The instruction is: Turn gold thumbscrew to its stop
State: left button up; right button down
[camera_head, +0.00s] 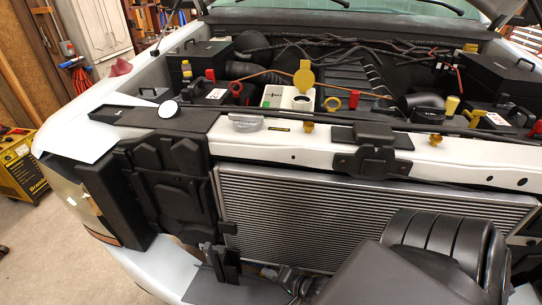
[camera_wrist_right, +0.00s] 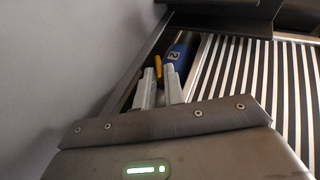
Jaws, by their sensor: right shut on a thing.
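My right gripper (camera_wrist_right: 162,82) shows in the right wrist view with its two pale fingers close together. They are shut on the gold thumbscrew (camera_wrist_right: 158,66), a small yellow-gold piece at the fingertips. A blue part marked 2 (camera_wrist_right: 175,53) lies just beyond it. How far the thumbscrew is turned cannot be told. In the head view, my dark right arm covers the lower right, and the fingertips and held thumbscrew are hidden. Other gold screw-like pieces (camera_head: 308,127) (camera_head: 435,140) stand on the white front crossbar (camera_head: 255,148). My left gripper is not in view.
A finned radiator (camera_head: 290,215) fills the truck's front; striped fins (camera_wrist_right: 250,80) lie right of my fingers in the wrist view. A grey wall-like surface (camera_wrist_right: 60,70) is on the left. Black boxes (camera_head: 205,60) and hoses crowd the engine bay. Floor shows at left.

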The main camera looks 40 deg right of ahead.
dwell(0.4)
jog(key=c, duration=1.6)
grip_release()
jog(key=shift+w, duration=0.1)
jog(key=v, duration=1.1)
jog(key=shift+f+b, duration=0.1)
jog(key=shift+b, duration=0.2)
